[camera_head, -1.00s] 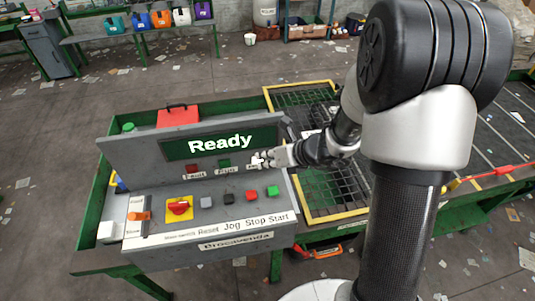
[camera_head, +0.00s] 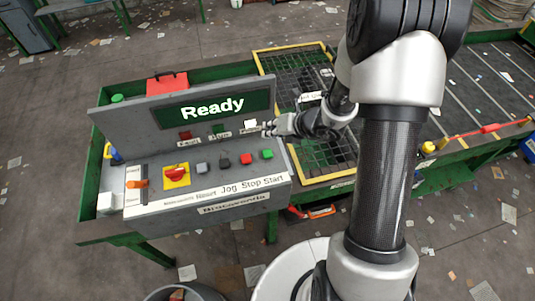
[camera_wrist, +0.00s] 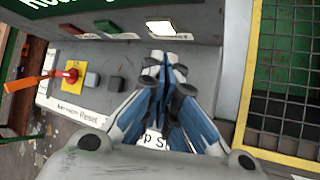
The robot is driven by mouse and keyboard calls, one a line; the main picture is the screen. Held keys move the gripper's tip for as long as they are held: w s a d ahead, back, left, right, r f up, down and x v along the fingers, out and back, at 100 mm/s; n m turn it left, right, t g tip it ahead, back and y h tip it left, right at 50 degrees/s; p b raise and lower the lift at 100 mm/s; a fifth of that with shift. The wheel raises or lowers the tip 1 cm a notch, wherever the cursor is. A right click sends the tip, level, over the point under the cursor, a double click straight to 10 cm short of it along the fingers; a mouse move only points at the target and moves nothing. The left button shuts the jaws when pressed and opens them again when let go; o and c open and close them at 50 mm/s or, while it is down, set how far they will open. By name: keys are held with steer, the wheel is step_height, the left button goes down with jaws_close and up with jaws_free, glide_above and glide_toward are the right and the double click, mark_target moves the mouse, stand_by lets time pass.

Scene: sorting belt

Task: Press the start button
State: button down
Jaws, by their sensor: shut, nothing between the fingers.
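The green start button (camera_head: 266,154) is at the right end of a row of buttons on the grey control console (camera_head: 140,231), above the printed word Start. The red stop button (camera_head: 246,158) is just left of it. My gripper (camera_head: 267,130) is shut and empty, above and behind the green button in the head view, apart from it in the picture. The height gap cannot be told. In the wrist view my closed fingers (camera_wrist: 167,62) point toward the console and hide the red and green buttons.
The display (camera_head: 213,108) reads Ready. Left of stop are black (camera_head: 224,163) and grey (camera_head: 202,167) buttons, a red knob on a yellow plate (camera_head: 176,181) and an orange lever (camera_head: 137,184). A yellow-edged mesh area (camera_head: 262,62) lies to the right. A red toolbox (camera_head: 166,84) stands behind.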

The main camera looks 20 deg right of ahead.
mark_target(270, 151)
step_height(270, 151, down, 7)
steer(key=b, duration=0.5)
steer(key=shift+f, duration=0.1)
steer(key=shift+b, duration=0.3)
stand_by(0.8)
steer(key=shift+f+b, duration=0.4)
steer(key=shift+f+b, duration=0.5)
steer(key=shift+b, duration=0.05)
stand_by(0.5)
steer(key=shift+r, duration=0.1)
stand_by(0.3)
steer(key=shift+r+p, duration=0.75)
steer(key=shift+r, duration=0.1)
step_height(270, 151, up, 5)
steer(key=p, duration=0.4)
steer(key=shift+r, duration=0.1)
